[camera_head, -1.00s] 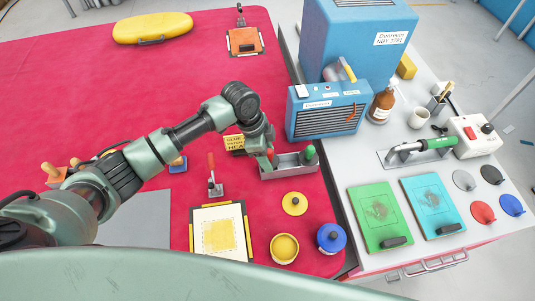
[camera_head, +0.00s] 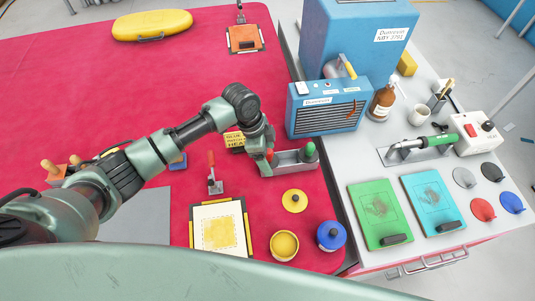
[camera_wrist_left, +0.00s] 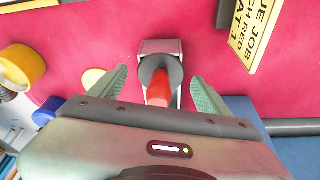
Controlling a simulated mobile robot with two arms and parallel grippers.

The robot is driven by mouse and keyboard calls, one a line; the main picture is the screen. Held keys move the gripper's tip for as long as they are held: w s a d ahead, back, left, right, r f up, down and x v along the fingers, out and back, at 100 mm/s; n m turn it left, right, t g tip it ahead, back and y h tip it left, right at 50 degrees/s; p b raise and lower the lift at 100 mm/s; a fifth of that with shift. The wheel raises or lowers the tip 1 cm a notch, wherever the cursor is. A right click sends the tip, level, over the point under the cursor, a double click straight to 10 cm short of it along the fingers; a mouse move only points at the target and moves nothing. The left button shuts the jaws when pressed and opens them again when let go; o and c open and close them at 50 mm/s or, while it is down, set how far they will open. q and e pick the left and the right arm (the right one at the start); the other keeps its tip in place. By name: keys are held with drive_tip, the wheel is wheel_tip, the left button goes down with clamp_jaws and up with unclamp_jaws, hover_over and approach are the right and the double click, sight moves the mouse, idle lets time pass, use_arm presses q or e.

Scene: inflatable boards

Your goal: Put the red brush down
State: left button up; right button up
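The red brush (camera_wrist_left: 158,88) stands in the left end of a grey metal holder (camera_head: 290,168); its red top (camera_head: 269,155) shows in the head view beside my fingers. My left gripper (camera_head: 263,163) is low at that end of the holder. In the left wrist view, its two fingers are spread on either side of the red handle, with gaps between. The brush's dark round base appears down inside the holder. A green-topped brush (camera_head: 310,150) stands at the holder's right end. My right gripper is not in view.
A blue heater box (camera_head: 328,118) stands behind the holder on the grey side table. A yellow sign (camera_head: 235,140) is just left of my gripper. A yellow lid (camera_head: 294,200), yellow pot (camera_head: 284,245) and blue pot (camera_head: 331,236) lie in front. The red mat is clear at far left.

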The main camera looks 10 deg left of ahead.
use_arm(q)
drive_tip(key=shift+r, duration=0.35)
drive_tip(key=b+v, duration=0.1)
drive_tip(key=v, duration=1.1)
drive_tip(key=shift+r+b, duration=0.2)
drive_tip(key=shift+b, duration=0.15)
drive_tip(key=shift+f, duration=0.15)
